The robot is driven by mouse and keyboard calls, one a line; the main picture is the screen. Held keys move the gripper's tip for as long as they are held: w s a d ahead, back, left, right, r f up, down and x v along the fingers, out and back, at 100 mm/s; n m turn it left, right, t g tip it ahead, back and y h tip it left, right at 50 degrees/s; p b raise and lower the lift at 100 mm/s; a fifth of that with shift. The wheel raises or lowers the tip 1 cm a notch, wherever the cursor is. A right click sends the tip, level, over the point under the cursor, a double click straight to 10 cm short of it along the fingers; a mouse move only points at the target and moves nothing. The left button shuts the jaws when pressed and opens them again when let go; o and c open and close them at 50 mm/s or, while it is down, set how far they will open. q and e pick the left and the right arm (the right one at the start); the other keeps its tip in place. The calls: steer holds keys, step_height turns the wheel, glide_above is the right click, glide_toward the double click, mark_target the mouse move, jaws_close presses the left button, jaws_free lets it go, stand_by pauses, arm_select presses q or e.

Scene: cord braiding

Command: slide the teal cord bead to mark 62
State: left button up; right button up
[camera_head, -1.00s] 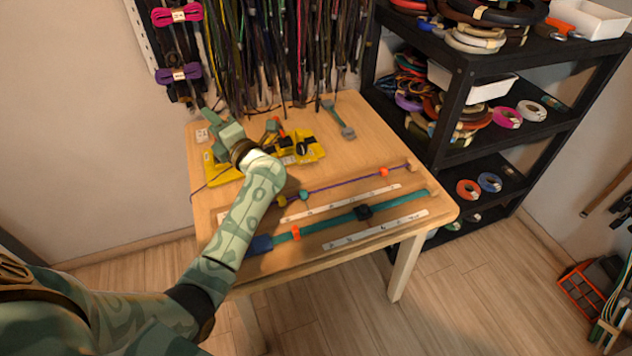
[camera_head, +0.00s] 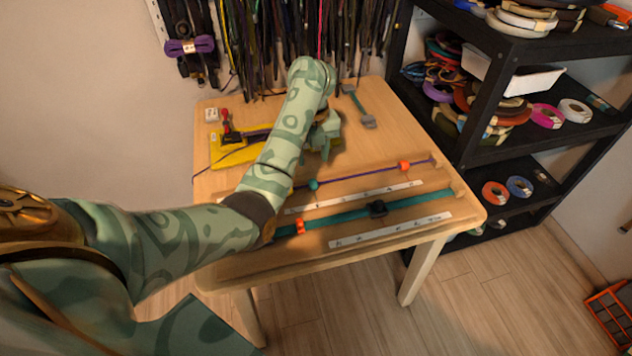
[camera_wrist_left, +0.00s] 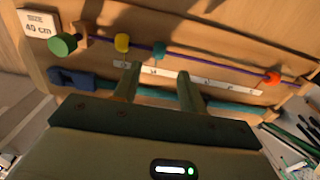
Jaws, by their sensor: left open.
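A teal bead (camera_head: 314,184) sits on the purple cord (camera_head: 355,175) across the table; it also shows in the left wrist view (camera_wrist_left: 159,50). My left gripper (camera_head: 327,150) is above the table behind the purple cord in the head view. In the left wrist view its fingers (camera_wrist_left: 158,70) are apart and empty, beside the scale strip. My right gripper is not in view.
An orange bead (camera_head: 404,166) sits farther right on the purple cord. A yellow board (camera_head: 228,153) lies at the back left, partly behind my arm. A grey-green tool (camera_head: 358,107) lies at the back. A black shelf (camera_head: 480,140) stands beside the table.

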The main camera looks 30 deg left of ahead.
mark_target(313, 180)
arm_select(q)
step_height(313, 180, down, 8)
steer(key=b, duration=0.3)
steer(key=shift+b, duration=0.35)
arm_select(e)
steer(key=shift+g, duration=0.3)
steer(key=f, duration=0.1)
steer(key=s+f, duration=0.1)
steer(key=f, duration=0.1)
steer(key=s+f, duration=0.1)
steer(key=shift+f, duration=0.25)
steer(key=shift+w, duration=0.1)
arm_select(q)
jaws_close()
